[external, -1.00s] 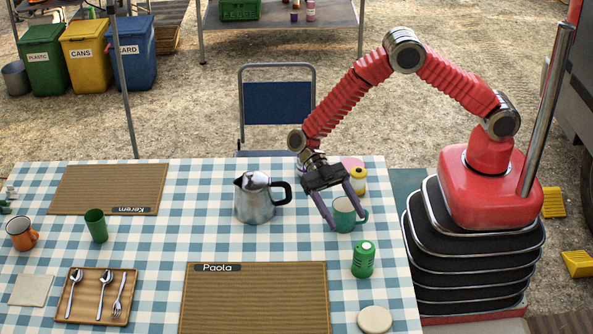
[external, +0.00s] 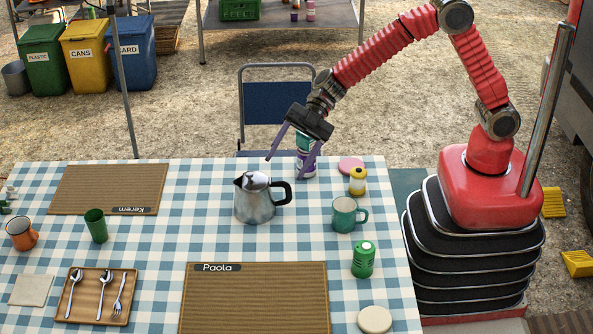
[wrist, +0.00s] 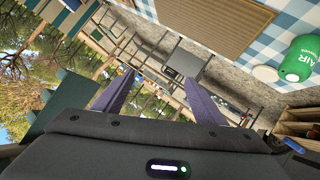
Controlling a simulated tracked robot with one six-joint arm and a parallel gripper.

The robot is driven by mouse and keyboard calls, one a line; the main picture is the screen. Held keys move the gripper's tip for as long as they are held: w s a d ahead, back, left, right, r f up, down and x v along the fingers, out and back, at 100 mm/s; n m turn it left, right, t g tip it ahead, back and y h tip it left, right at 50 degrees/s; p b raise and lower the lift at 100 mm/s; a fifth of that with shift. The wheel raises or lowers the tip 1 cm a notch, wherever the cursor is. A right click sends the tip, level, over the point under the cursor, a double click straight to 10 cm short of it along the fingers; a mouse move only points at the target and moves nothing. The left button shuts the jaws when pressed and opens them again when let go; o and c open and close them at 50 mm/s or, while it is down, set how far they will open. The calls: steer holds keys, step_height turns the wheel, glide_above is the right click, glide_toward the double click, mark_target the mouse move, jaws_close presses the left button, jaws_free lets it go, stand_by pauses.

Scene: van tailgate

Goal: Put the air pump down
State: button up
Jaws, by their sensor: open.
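A green canister (external: 363,259) stands upright on the checked tablecloth, right of Paola's mat. In the wrist view the green canister (wrist: 300,58) shows the word "AIR" and a smaller line I cannot read, so it seems to be the air pump. My gripper (external: 291,165) is open and raised near the table's back edge, well away from the canister. The wrist view shows the two spread fingers (wrist: 158,97) with nothing between them.
A teal and purple bottle (external: 306,166) is partly hidden by my gripper. A metal coffee pot (external: 255,200), a teal mug (external: 345,216), a yellow jar (external: 358,181) and a pink disc (external: 350,165) stand nearby. A pale round disc (external: 375,319) lies in front of the canister.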

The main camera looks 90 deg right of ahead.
steer(key=d+r+m+t+h, duration=0.5)
steer(key=d+r+m+t, duration=0.1)
steer(key=d+r, duration=0.5)
steer(key=s+d+r+m+h, duration=0.4)
steer(key=s+d+m+h, duration=0.2)
steer(key=s+d, duration=0.3)
steer(key=s+d+f+m+g+h, duration=0.25)
steer(key=s+d+m, duration=0.2)
steer(key=s, duration=0.85)
steer(key=s+a+f+g+y, duration=0.1)
steer(key=s+f+g, duration=0.1)
steer(key=s, duration=0.5)
steer(key=s+a+f+m+g+y, duration=0.1)
steer(key=s+f, duration=0.3)
steer(key=s, duration=0.4)
steer(key=shift+s+a+g, duration=0.2)
steer(key=shift+a+g, duration=0.3)
steer(key=shift+g, duration=0.35)
